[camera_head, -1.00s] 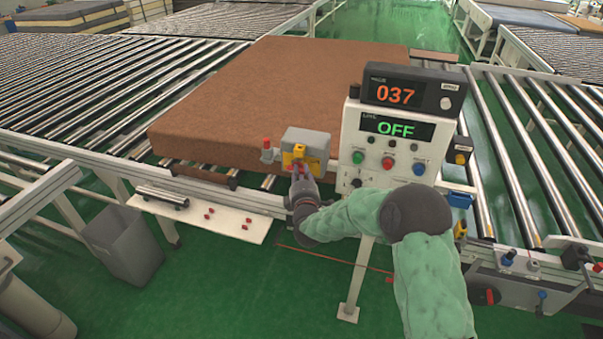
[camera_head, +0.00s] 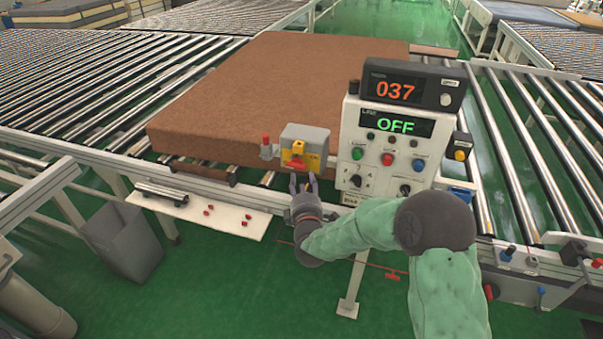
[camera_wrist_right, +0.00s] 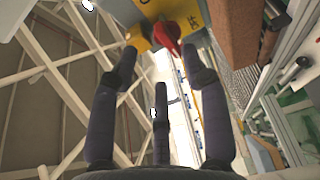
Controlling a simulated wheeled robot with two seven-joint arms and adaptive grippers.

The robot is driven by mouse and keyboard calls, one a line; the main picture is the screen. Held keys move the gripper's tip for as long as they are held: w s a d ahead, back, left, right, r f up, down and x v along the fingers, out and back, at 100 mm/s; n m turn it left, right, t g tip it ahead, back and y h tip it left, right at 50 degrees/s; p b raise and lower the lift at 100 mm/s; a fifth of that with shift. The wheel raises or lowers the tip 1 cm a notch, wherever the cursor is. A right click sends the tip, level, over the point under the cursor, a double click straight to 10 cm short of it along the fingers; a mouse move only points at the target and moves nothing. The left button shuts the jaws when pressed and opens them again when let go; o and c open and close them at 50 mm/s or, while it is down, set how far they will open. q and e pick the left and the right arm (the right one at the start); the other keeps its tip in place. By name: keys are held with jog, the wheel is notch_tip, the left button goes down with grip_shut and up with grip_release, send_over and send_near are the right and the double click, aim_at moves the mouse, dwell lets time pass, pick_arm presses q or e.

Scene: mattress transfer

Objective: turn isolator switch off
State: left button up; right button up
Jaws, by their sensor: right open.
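The isolator switch is a grey box (camera_head: 306,139) with a yellow plate (camera_head: 291,148) and a red handle (camera_head: 296,162), mounted at the conveyor's front edge. In the right wrist view the red handle (camera_wrist_right: 167,36) shows at the top, just beyond the fingers. My right gripper (camera_head: 302,184) is just below and in front of the box, its fingers apart, pointing at the handle with a small gap. In the right wrist view the open fingers (camera_wrist_right: 160,75) hold nothing. My left gripper is not in view.
A control panel (camera_head: 350,168) with displays reading 037 and OFF stands right of the box. A brown mattress (camera_head: 270,85) lies on the rollers behind. A white shelf (camera_head: 235,222) with small red parts and a grey bin (camera_head: 125,240) are to the left.

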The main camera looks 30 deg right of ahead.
jog(key=v, duration=0.5)
dwell(0.4)
jog(key=s+a+f+m+g+y, duration=0.1)
jog(key=a+f+m+g+y, duration=0.2)
jog(key=f, duration=0.5)
jog(key=s+a+f+m+g+y, duration=0.1)
jog(key=a+f+y, duration=0.1)
jog(key=a+f, duration=0.45)
jog(key=s+a+f+m+g+y, duration=0.1)
jog(key=a+f+m+g+y, duration=0.15)
jog(key=f, duration=0.65)
jog(key=s+a+f+m+g+y, duration=0.2)
jog(key=s+a+f+m+g, duration=0.2)
jog(key=s+a+f, duration=0.2)
jog(key=s+a+f+m+g+y+b, duration=0.1)
jog(key=s+a+f+m+g+y, duration=0.1)
jog(key=s+a+f+m+g, duration=0.2)
jog(key=s+a+f+g, duration=0.1)
jog(key=s+a+f, duration=0.2)
jog(key=s+f, duration=0.3)
jog(key=shift+s+f+m+y, duration=0.15)
jog(key=shift+s+m+y, duration=0.2)
jog(key=shift+s, duration=1.35)
